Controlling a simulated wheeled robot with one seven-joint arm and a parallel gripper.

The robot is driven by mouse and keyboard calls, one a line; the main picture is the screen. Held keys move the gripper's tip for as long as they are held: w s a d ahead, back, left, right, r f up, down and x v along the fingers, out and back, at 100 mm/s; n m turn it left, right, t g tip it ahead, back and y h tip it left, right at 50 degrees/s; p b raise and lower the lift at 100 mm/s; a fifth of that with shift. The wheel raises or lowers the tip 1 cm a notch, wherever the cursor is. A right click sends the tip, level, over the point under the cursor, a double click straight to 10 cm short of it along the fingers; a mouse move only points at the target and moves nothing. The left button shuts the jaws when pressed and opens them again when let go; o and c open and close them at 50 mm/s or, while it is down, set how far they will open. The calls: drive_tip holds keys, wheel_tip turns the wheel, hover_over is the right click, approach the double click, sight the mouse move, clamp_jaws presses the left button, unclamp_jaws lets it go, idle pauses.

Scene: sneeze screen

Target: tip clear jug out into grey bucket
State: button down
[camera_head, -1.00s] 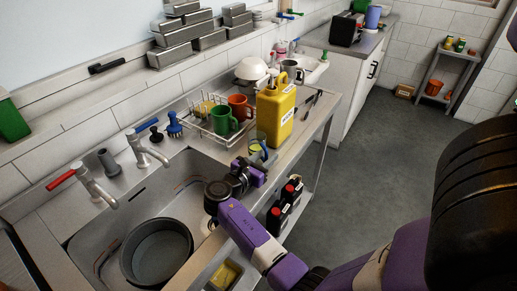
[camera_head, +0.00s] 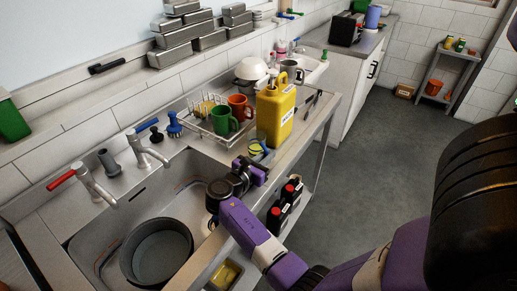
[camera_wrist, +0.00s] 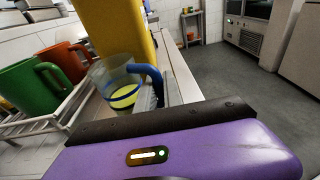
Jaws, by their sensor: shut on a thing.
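The clear jug (camera_wrist: 120,84) has a blue handle, a blue band and some yellow liquid low inside. It also shows small in the head view (camera_head: 256,150), in front of the yellow container. My gripper (camera_head: 254,168) is at the handle side of the jug and shut on its blue handle (camera_wrist: 150,80). The finger contact is partly hidden behind the purple gripper body in the wrist view. The grey bucket (camera_head: 126,256) is a dark round tub in the sink, left of my gripper and apart from the jug. Its visible inside looks empty.
A yellow container (camera_head: 276,112) stands close behind the jug. A wire rack (camera_head: 205,128) with a green mug (camera_head: 222,120) and an orange mug (camera_head: 240,106) is to the left. Two taps (camera_head: 94,186) rise behind the sink (camera_head: 85,240). Dark bottles (camera_head: 280,215) stand below the counter.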

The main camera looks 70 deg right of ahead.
drive_tip(key=shift+r+p, duration=2.5)
drive_tip(key=shift+p, duration=0.05)
drive_tip(key=shift+s+f, duration=0.1)
